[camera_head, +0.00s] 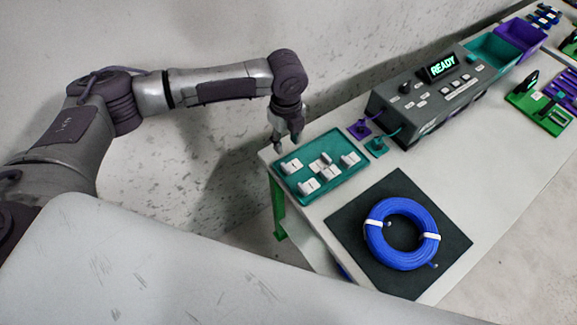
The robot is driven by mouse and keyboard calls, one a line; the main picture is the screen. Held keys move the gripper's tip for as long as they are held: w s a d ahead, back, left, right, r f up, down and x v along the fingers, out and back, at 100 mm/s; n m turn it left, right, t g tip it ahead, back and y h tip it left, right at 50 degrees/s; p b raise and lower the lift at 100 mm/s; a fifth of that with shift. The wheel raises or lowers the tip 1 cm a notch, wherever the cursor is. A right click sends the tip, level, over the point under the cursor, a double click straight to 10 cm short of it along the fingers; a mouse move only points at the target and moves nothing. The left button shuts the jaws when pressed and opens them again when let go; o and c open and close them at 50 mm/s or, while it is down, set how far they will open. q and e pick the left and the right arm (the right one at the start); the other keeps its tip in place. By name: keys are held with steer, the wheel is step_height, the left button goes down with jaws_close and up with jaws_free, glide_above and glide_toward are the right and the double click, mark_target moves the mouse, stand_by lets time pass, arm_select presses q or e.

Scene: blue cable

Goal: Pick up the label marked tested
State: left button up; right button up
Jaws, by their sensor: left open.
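Several small white labels lie on a teal tray (314,178) at the near left end of the table. One label (292,166) is at the tray's left side, one (308,186) at the front, and one (350,159) at the right. The print on them is too small to read, so I cannot tell which is marked tested. My left gripper (288,142) is open and empty, pointing down above the tray's far left corner. It looks apart from the labels. My right gripper is not in view.
A blue cable coil (402,233) with white ties lies on a black mat (350,222). A grey tester (430,95) reading READY stands behind, with purple (361,129) and teal (376,147) connectors beside the tray. Teal (497,49) and purple (522,35) bins stand farther back.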

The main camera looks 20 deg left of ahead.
arm_select(q)
glide_above(286, 167)
step_height(286, 167, down, 6)
steer(key=shift+d+f+p, duration=0.1)
steer(key=shift+f+p, duration=0.1)
steer(key=shift+p, duration=0.2)
step_height(286, 167, down, 4)
steer(key=shift+f+p, duration=0.1)
steer(key=shift+p, duration=0.7)
steer(key=shift+f, duration=0.55)
jaws_close()
